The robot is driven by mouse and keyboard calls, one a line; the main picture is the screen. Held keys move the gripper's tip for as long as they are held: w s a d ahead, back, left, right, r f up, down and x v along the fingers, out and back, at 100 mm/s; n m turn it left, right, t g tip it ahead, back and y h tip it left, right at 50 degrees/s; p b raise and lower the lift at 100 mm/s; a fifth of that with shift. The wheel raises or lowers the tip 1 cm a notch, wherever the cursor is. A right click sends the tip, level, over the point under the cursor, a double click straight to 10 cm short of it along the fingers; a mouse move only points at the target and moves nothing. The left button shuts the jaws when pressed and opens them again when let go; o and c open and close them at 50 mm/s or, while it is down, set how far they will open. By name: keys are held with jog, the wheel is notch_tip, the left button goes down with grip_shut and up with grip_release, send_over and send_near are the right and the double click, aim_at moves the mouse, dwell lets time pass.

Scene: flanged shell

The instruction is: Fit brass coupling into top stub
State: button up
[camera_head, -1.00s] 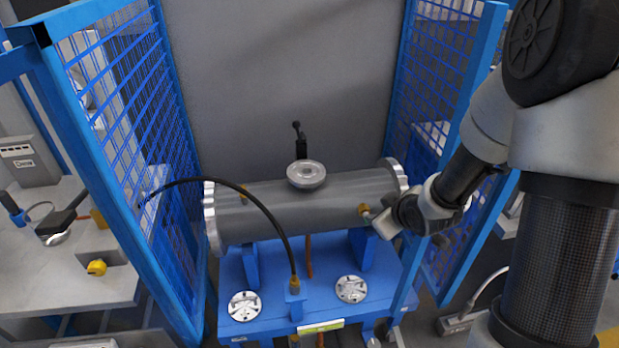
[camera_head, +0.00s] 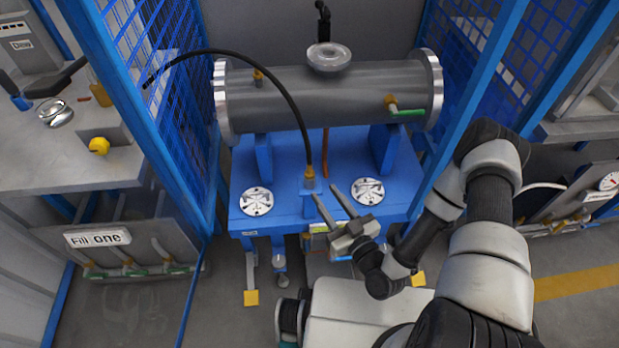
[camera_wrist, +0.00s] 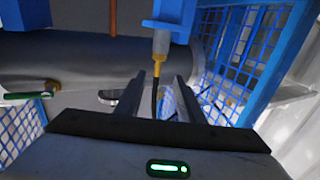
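The brass coupling (camera_head: 309,173) sits upright in a blue holder (camera_head: 309,187) at the table's front edge, on the end of a black hose (camera_head: 287,100). My gripper (camera_head: 327,191) is open and empty, its fingers pointing toward the holder from the front right. In the wrist view, the coupling (camera_wrist: 157,66) shows between and beyond the fingertips (camera_wrist: 159,76); I cannot tell any contact. A small brass stub (camera_head: 258,75), which looks like the top stub, stands on the upper left of the grey shell (camera_head: 340,92). Nothing is fitted on it.
A green-handled valve (camera_head: 405,111) is on the shell's right side. A flanged nozzle (camera_head: 328,57) rises from its top. Round silver plates (camera_head: 257,201) lie on the blue table (camera_head: 285,150). Blue mesh panels (camera_head: 180,95) stand either side. The hose arches over the shell's left half.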

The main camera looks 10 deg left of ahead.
aim_at(310, 172)
jog(key=b+x, duration=0.1)
jog(key=x, duration=0.8)
jog(key=shift+w+a, duration=0.2)
jog(key=shift+w, duration=0.1)
jog(key=b+x, duration=0.1)
jog(key=x, duration=0.4)
jog(key=shift+w+d+r, duration=0.1)
jog(key=shift+w, duration=0.05)
grip_shut()
